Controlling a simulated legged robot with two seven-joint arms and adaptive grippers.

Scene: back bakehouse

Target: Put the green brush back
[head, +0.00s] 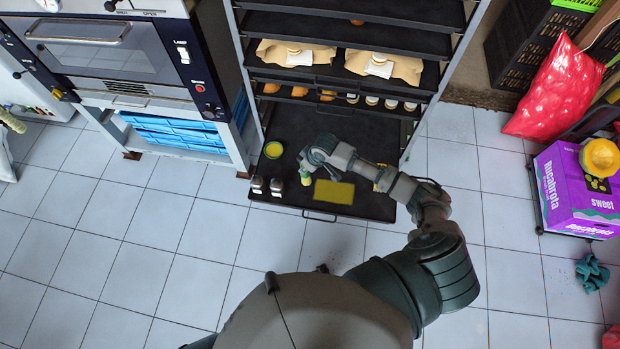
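My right gripper (306,172) is over the pulled-out bottom tray (290,136) of the rack, its fingers pointing down and left. A small pale green thing (306,181) shows at the fingertips. It may be the green brush, but it is too small and too covered to be sure. I cannot tell whether the fingers are closed on it. A flat olive-yellow mat (333,192) lies on the tray just right of the fingertips. My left gripper is not in view.
A yellow item shows partly behind my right forearm. Shelves with bread and jars rise behind. A purple box (575,190) stands right. The tiled floor left is clear.

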